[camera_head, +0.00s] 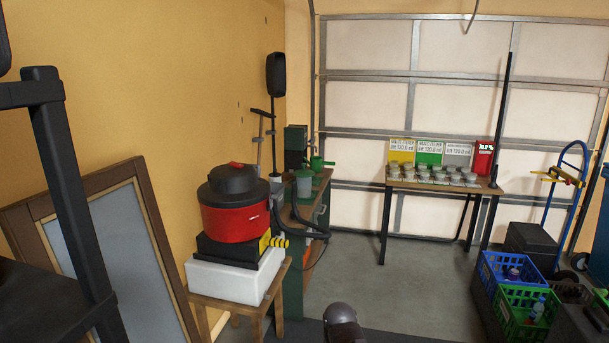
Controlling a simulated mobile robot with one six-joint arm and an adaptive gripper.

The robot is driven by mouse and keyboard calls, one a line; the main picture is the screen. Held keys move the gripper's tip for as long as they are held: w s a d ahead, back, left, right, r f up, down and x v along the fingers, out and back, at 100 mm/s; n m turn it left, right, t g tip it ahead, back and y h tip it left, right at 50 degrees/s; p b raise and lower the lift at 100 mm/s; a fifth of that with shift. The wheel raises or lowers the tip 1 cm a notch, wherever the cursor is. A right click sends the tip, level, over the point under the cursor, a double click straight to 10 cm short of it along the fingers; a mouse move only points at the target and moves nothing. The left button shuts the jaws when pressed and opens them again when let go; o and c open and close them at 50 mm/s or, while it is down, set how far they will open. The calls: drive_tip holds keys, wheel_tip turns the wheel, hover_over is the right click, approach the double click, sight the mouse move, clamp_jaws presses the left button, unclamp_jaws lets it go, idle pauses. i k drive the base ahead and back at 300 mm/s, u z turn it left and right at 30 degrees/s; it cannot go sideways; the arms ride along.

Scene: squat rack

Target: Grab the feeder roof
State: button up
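I cannot pick out a feeder roof for certain anywhere in the camera_head view. A dark rounded part of my arm shows at the bottom middle edge. My gripper is not visible, so its opening and anything in it are hidden.
A red and black shop vacuum (235,207) stands on boxes on a wooden stool (249,309) at left. A green workbench (292,262) is behind it. A table (450,188) with small cans stands by the garage door. Blue (511,268) and green (527,309) crates are at right. The middle floor is clear.

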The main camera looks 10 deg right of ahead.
sight(303, 173)
drive_tip(key=z, duration=0.4)
drive_tip(key=i, duration=0.95)
drive_tip(key=z, duration=0.7)
drive_tip(key=i, duration=0.75)
drive_tip(key=z, duration=0.35)
drive_tip(key=i, duration=2.4)
drive_tip(key=u, duration=0.45)
drive_tip(key=i, duration=0.7)
drive_tip(key=u, duration=0.9)
drive_tip(key=i, duration=0.6)
drive_tip(key=u, duration=0.25)
